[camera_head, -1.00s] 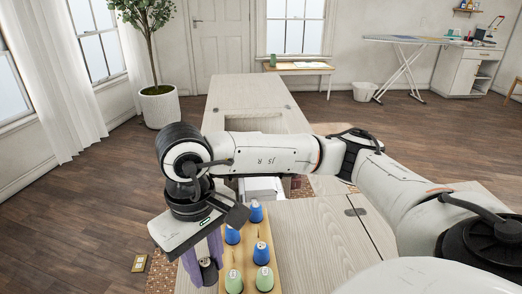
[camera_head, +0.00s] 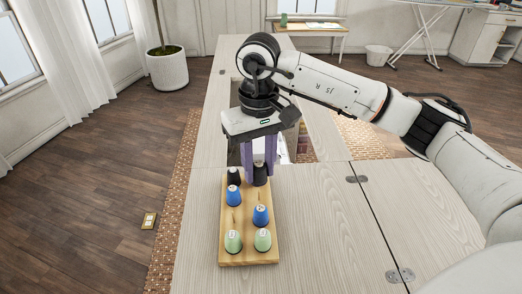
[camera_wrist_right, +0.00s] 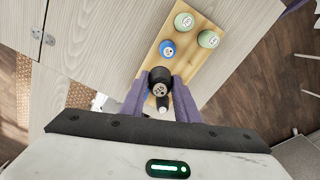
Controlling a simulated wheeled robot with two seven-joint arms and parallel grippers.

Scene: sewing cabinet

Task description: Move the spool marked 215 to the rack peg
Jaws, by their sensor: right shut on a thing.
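My right gripper (camera_head: 259,168) has purple fingers and is shut on a black spool (camera_head: 260,176) at the far right part of the wooden rack (camera_head: 247,256). In the right wrist view this dark spool (camera_wrist_right: 161,79) has a pale round label, too small to read, and sits upright between the fingertips (camera_wrist_right: 158,86). I cannot tell whether it is seated on a peg or just above one. Another black spool (camera_head: 234,177) stands on the rack to its left. A small pale-topped thing (camera_wrist_right: 163,104) shows between the fingers. My left gripper is out of view.
On the rack stand two blue spools (camera_head: 233,196) (camera_head: 261,215) and two green spools (camera_head: 232,241) (camera_head: 263,240) at the near end. The wooden table (camera_head: 325,215) is clear to the right. An opening lies behind the gripper.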

